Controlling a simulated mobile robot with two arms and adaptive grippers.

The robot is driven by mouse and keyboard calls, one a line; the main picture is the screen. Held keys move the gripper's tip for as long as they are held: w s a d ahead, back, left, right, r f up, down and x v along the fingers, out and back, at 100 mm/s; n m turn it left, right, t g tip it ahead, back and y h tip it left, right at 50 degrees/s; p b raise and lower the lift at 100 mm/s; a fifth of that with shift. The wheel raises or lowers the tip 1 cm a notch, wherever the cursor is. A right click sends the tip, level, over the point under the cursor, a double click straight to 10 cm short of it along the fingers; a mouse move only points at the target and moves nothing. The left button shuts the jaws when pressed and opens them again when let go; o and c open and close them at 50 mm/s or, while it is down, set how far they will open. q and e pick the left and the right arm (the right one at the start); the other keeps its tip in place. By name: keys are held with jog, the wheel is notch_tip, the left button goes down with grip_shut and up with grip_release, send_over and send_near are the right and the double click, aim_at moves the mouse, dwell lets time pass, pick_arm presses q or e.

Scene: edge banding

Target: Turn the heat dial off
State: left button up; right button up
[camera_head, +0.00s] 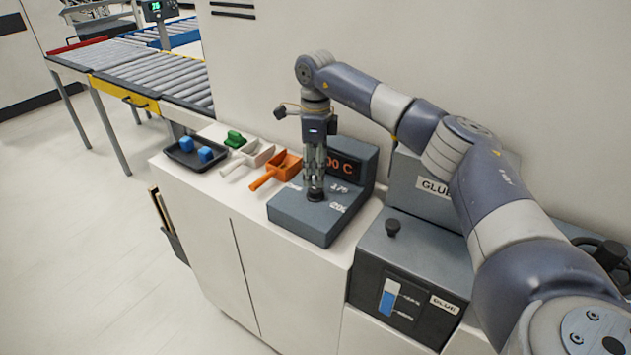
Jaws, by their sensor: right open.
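The heat unit (305,219) is a dark grey box on the white cabinet, with an upright display (347,164) at its back showing orange digits ending in "00 C". White markings such as "175" and "200" are on its top. My right gripper (315,188) points straight down over the unit's top, its fingers around or just above the dark round dial (315,195). The fingers are open. The gripper hides much of the dial, so its pointer cannot be read. My left gripper is not in view.
Left of the unit lie an orange scoop (277,169), a white scoop (248,158), a green block (235,139) and a black tray (184,160) with blue blocks. Right stands a glue box (415,250) with a knob. A wall rises behind.

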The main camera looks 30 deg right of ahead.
notch_tip(320, 180, up, 7)
dwell(0.3)
jog(key=shift+w, duration=0.1)
